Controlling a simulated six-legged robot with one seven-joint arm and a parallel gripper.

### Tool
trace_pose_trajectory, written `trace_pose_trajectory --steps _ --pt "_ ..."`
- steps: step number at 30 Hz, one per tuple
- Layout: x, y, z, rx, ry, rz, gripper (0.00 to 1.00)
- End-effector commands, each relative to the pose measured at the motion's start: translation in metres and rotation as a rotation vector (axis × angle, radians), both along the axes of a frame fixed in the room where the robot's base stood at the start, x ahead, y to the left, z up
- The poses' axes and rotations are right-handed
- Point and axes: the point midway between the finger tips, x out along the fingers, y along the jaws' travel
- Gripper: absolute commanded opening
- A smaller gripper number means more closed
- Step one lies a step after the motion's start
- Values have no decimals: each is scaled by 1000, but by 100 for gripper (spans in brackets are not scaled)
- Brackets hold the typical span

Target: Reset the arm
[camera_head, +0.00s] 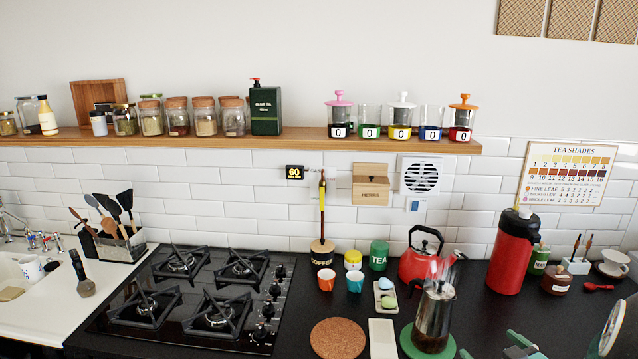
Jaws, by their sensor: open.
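A glass and metal press (434,315) stands on a green round mat (408,345) on the dark worktop.
A red kettle (418,262), a tall red flask (511,255), cups (326,279) and a cork mat (337,338) crowd the worktop right of the hob. A wooden shelf (300,137) with jars runs above. The sink (30,290) is at left.

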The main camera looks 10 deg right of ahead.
Motion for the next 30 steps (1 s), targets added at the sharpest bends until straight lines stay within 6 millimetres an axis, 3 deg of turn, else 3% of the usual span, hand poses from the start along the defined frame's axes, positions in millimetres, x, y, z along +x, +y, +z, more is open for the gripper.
trace_pose_trajectory --steps 6,13,20,24,27,30 --pt "32 29 50 -124 143 -133 99" --pt "28 91 99 -120 293 -271 99" --pt "-16 186 126 13 466 -291 99" --pt "-60 252 132 117 599 -221 99" --pt "-92 289 134 174 689 -154 99" --pt "-114 312 134 209 752 -103 99"
